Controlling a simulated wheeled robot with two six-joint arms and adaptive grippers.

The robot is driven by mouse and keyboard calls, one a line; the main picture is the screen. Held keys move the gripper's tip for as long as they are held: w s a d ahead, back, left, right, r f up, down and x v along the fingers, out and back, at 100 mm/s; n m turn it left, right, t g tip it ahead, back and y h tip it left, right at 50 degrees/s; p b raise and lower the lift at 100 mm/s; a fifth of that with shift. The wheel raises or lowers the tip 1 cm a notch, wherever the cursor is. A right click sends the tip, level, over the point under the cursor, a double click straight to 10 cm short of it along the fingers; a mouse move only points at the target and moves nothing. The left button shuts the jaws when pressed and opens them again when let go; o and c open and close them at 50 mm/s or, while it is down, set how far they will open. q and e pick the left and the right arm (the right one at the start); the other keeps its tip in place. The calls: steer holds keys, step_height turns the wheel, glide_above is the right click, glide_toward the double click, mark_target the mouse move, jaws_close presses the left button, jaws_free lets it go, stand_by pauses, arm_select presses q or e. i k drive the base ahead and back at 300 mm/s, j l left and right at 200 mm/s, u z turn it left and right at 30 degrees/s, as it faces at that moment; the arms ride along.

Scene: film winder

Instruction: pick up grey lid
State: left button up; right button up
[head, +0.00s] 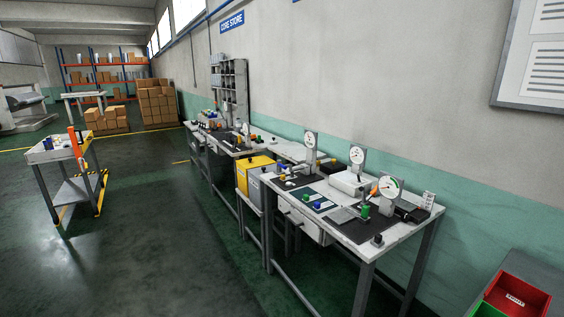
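I cannot pick out a grey lid for certain. A workbench (398,231) along the wall carries many small parts, too small to identify clearly. A flat grey piece (343,215) lies on its dark mat, but I cannot tell what it is. A pale grey box (350,183) sits further back on the same bench. Neither of my grippers is in view.
Dial gauges (391,187) stand on the bench. A yellow bin (256,171) is between this bench and farther ones. A trolley (58,153) stands at the left. Red bin (516,299) is at lower right. The green floor (140,230) between trolley and benches is clear.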

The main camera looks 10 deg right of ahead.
mark_target(256, 172)
steer(key=i+j+z, duration=0.2)
steer(key=i, duration=1.2)
steer(key=i+j+u, duration=0.35)
steer(key=i+u, duration=0.2)
steer(key=i, duration=0.2)
steer(key=i+j+u, duration=0.15)
steer(key=i, duration=0.8)
steer(key=i+j+u, duration=0.2)
steer(key=i, duration=0.8)
steer(key=i+z, duration=0.25)
steer(key=z, duration=0.15)
steer(key=i+j+z, duration=0.1)
steer(key=i+z, duration=0.15)
steer(key=z, duration=0.15)
steer(key=i+j+z, duration=0.2)
steer(key=z, duration=0.2)
steer(key=i+j+z, duration=0.25)
steer(key=z, duration=0.15)
steer(key=i+j+z, duration=0.15)
steer(key=z, duration=0.25)
steer(key=j, duration=0.1)
